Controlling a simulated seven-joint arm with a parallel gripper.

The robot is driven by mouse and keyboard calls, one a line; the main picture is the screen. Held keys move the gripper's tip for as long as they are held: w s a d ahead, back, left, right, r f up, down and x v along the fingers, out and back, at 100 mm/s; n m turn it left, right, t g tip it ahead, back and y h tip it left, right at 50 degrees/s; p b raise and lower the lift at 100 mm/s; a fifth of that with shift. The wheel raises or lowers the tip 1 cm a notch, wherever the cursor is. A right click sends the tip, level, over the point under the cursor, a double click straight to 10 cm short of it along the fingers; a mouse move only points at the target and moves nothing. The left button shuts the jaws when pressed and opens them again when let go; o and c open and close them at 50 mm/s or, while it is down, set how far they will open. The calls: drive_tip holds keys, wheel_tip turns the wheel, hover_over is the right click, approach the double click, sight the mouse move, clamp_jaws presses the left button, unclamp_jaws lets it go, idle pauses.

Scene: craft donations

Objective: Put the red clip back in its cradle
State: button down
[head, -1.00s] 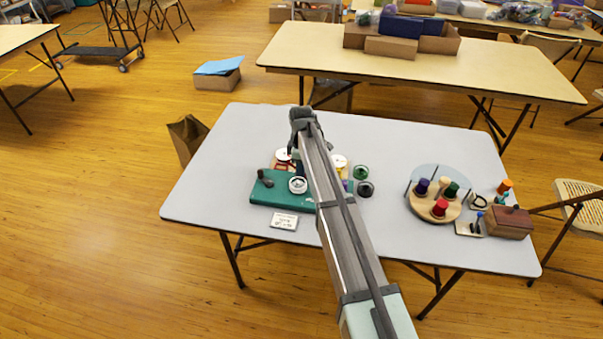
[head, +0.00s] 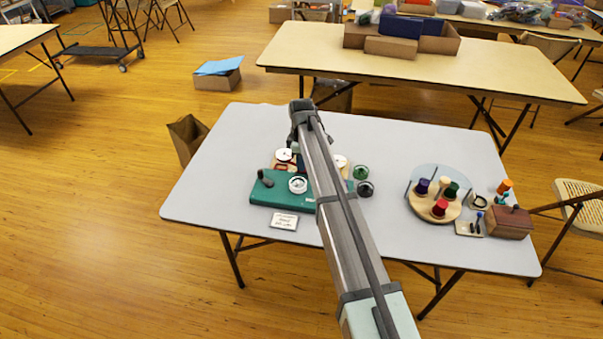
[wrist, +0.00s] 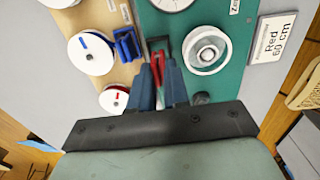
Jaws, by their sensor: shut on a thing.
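In the wrist view my gripper (wrist: 160,68) is shut on the red clip (wrist: 156,62), a narrow red piece between the two blue-grey fingers. The clip is over or near the left edge of the green board (wrist: 232,45). A dark grey piece lies just beyond the clip's tip; I cannot tell whether this is its cradle or whether they touch. A blue clip (wrist: 126,45) is to the left on the wooden strip (wrist: 122,75).
A round wooden thread stand (head: 424,207) and brown box (head: 509,222) are at the table's right.

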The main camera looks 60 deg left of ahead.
drive_tip(key=shift+r, duration=2.5)
drive_tip(key=shift+s+a+f, duration=0.45)
drive_tip(key=shift+a+f, duration=0.8)
drive_tip(key=shift+a, duration=0.3)
drive_tip(key=shift+s+a+f, duration=0.45)
drive_tip(key=shift+a+f, duration=0.75)
drive_tip(key=shift+a, duration=0.3)
drive_tip(key=shift+s+a+f, duration=0.45)
drive_tip(key=shift+a+f, duration=0.8)
drive_tip(key=shift+a, duration=0.3)
drive_tip(key=shift+f, duration=1.05)
drive_tip(key=c, duration=1)
unclamp_jaws()
